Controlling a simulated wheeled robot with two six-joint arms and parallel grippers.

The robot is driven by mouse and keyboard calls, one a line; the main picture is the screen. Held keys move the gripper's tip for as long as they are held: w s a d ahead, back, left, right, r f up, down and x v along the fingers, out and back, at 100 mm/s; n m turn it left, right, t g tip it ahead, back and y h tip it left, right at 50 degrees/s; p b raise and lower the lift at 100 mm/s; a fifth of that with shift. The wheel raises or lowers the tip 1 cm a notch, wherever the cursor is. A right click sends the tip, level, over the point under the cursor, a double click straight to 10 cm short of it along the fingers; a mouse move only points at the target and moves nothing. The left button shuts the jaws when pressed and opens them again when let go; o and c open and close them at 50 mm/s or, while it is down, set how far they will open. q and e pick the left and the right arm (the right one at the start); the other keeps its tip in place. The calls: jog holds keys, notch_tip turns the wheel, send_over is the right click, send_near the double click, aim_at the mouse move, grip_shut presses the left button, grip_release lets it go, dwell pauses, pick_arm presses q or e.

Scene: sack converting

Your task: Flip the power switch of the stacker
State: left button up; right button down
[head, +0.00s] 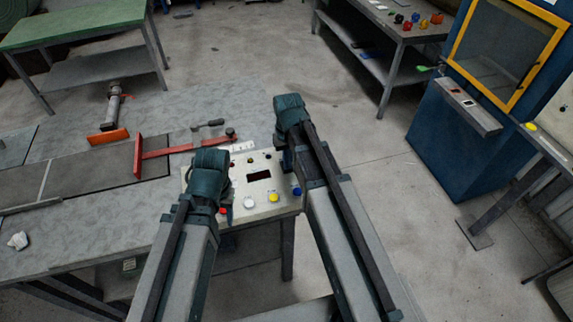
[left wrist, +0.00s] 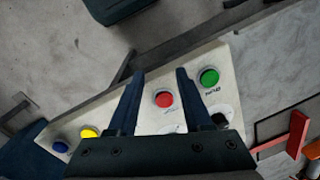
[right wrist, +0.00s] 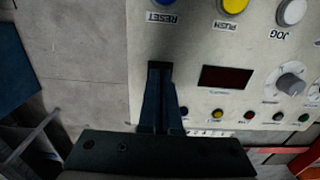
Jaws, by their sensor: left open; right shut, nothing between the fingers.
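The stacker's pale control panel (head: 240,188) is at the middle of the head view, with a dark display (head: 258,176) and coloured buttons. My left gripper (left wrist: 161,71) is open over the panel; the red button (left wrist: 164,99) shows between its fingers, with the green button (left wrist: 209,77) to the right. My right gripper (right wrist: 160,66) is shut and empty over the panel's edge, near the RESET label and left of the display (right wrist: 226,77). A grey knob (right wrist: 291,87) and a row of small lights also show there. I cannot pick out the power switch; the fingers hide part of the panel.
An orange-red bar (head: 180,147) lies on the grey table (head: 70,240) left of the panel. A green-topped table (head: 75,22) stands at the back left. A blue machine with a yellow frame (head: 500,55) stands at the right. The floor between is clear.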

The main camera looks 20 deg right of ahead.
pick_arm(q)
notch_tip(320, 180, up, 7)
jog(key=p, duration=0.6)
jog(key=shift+p, duration=0.35)
pick_arm(e)
notch_tip(320, 180, up, 7)
pick_arm(q)
jog(key=shift+f, duration=0.1)
pick_arm(e)
jog(key=shift+f, duration=0.1)
